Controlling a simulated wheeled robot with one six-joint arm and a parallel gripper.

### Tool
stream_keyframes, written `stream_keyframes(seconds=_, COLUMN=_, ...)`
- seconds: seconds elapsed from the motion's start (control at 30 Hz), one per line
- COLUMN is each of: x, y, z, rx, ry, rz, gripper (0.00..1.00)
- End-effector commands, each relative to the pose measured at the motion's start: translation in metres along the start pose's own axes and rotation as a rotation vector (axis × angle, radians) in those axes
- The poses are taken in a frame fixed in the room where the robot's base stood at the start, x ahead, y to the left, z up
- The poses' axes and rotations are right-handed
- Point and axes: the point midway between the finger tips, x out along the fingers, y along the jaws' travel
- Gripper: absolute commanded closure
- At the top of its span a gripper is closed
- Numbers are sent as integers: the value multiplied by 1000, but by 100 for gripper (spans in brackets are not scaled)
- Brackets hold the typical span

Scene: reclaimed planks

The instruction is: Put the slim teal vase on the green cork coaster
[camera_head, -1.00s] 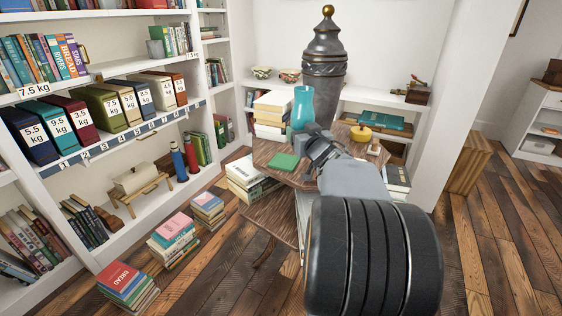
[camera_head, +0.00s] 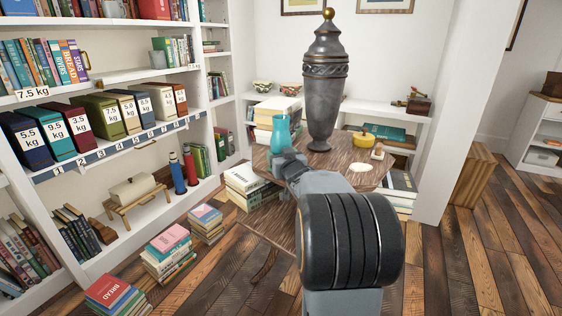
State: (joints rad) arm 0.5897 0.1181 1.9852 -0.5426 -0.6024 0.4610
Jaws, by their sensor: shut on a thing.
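The slim teal vase (camera_head: 281,131) stands roughly upright near the left part of the wooden table. My gripper (camera_head: 284,157) is shut on it, low on its body. The gripper and arm hide the vase's lower end, so I cannot tell whether it touches anything beneath. The green cork coaster is not visible now; my gripper and arm cover the part of the table where it lay in the earlier view.
A tall grey urn (camera_head: 325,95) stands close to the right of the vase. A yellow pot (camera_head: 362,139) and a pale flat disc (camera_head: 362,168) are on the table (camera_head: 335,168) further right. Stacked books (camera_head: 279,108) are behind the vase.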

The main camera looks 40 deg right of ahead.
Motion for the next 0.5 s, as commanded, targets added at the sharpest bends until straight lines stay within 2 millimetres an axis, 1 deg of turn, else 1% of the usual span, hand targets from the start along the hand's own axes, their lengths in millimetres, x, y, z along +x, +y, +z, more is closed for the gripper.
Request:
stream_keyframes(seconds=0.03, x=0, y=0, z=5, rx=0, ry=2, rz=0, gripper=66)
stream_keyframes(seconds=0.27, x=0, y=0, z=3, rx=-1, ry=3, rz=0, gripper=66)
stream_keyframes(seconds=0.43, x=0, y=0, z=8, rx=0, ry=2, rz=0, gripper=66)
stream_keyframes(seconds=0.47, x=0, y=0, z=8, rx=0, ry=0, rz=0, gripper=31)
stream_keyframes(seconds=0.5, x=0, y=0, z=8, rx=0, ry=0, rz=0, gripper=28)
